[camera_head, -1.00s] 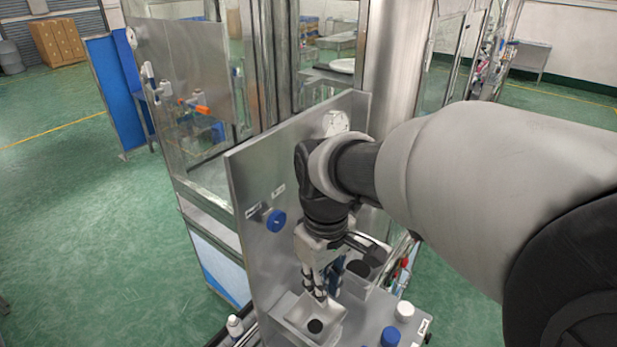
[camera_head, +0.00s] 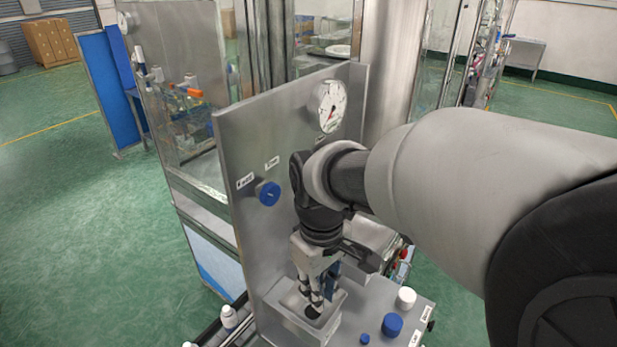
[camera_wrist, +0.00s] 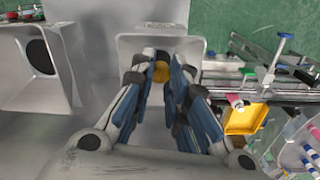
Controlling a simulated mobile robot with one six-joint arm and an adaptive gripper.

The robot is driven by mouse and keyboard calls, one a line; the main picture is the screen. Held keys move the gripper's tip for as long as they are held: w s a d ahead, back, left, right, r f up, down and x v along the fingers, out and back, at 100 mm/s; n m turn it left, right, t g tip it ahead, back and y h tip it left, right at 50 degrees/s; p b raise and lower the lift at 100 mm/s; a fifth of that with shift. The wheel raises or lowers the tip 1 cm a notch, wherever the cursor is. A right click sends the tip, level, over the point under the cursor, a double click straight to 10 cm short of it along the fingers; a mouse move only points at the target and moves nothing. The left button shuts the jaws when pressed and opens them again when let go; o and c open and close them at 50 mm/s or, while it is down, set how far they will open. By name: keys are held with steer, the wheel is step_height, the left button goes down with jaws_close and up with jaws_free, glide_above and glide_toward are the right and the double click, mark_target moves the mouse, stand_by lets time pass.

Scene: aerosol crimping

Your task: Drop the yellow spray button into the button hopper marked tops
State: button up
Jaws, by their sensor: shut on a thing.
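The yellow spray button (camera_wrist: 161,72) shows between the fingertips of my gripper (camera_wrist: 160,82) in the wrist view. My gripper is shut on it. In the head view my gripper (camera_head: 312,300) points down over a grey square hopper (camera_head: 285,329), with its fingertips at or within the mouth. The button cannot be made out there. A dark round opening shows in the hopper floor. In the wrist view this hopper's rim (camera_wrist: 197,47) surrounds the fingertip area. I cannot read a tops mark on it.
A second hopper (camera_wrist: 68,75) with a dark round hole stands to the left in the wrist view. An upright metal panel (camera_head: 240,150) with a blue knob (camera_head: 269,193) and a gauge (camera_head: 329,105) rises beside my gripper. White (camera_head: 405,297) and blue (camera_head: 392,325) caps stand on the right.

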steer(key=shift+f, duration=0.4)
steer(key=o, duration=0.7)
stand_by(0.3)
steer(key=shift+r, duration=0.1)
steer(key=s+d+r, duration=0.1)
steer(key=s+d, duration=0.1)
steer(key=s+d+r+p, duration=0.1)
steer(key=d, duration=0.1)
steer(key=s+d+r+p, duration=0.1)
steer(key=s+d+r, duration=0.1)
steer(key=d, duration=0.1)
steer(key=shift+s+d, duration=0.1)
steer(key=shift+s, duration=0.2)
stand_by(0.7)
